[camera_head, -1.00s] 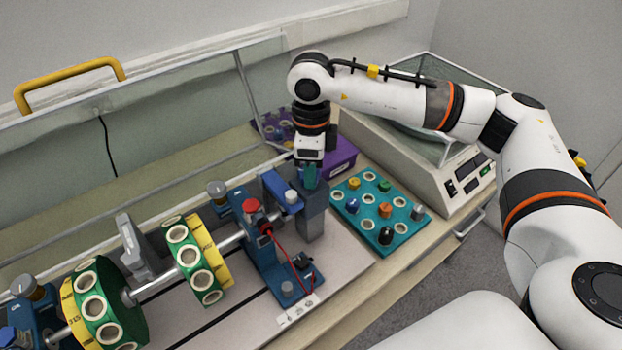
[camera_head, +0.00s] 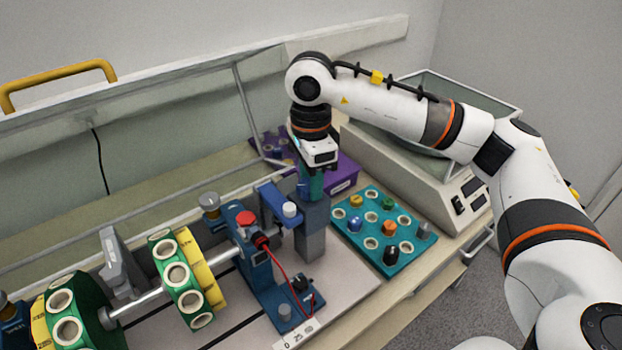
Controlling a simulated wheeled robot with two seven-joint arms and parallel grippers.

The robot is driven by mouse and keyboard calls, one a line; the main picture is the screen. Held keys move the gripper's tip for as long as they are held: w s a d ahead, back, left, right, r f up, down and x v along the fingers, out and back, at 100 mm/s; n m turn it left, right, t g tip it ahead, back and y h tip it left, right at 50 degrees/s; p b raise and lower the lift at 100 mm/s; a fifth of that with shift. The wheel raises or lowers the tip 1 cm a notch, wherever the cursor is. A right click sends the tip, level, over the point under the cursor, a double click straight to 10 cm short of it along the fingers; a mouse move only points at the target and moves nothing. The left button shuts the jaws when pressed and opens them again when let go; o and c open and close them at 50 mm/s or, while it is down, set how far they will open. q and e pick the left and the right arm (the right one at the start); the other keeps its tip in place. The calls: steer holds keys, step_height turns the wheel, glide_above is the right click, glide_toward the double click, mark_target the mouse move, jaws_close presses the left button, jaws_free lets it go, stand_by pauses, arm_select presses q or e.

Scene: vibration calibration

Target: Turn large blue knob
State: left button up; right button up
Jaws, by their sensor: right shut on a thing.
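My right gripper (camera_head: 312,184) points down over the grey block (camera_head: 311,238) at the right end of the shaft rig. Its teal fingers are shut at the top of this block. A small patch of blue, which looks like the large blue knob (camera_head: 303,184), shows at the left of the fingers. The rest of the knob is hidden by the gripper, so its angle cannot be told. My left gripper is not in view.
A teal tray (camera_head: 377,262) with coloured pegs lies right of the block. Left are a red knob (camera_head: 245,218), a red cable (camera_head: 279,265) and green-yellow discs (camera_head: 180,280).

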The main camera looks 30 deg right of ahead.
steer(key=shift+r, duration=0.1)
steer(key=o, duration=1)
steer(key=shift+c, duration=0.2)
steer(key=shift+w+r, duration=0.1)
steer(key=shift+r, duration=0.4)
step_height(320, 180, up, 11)
steer(key=shift+f, duration=0.1)
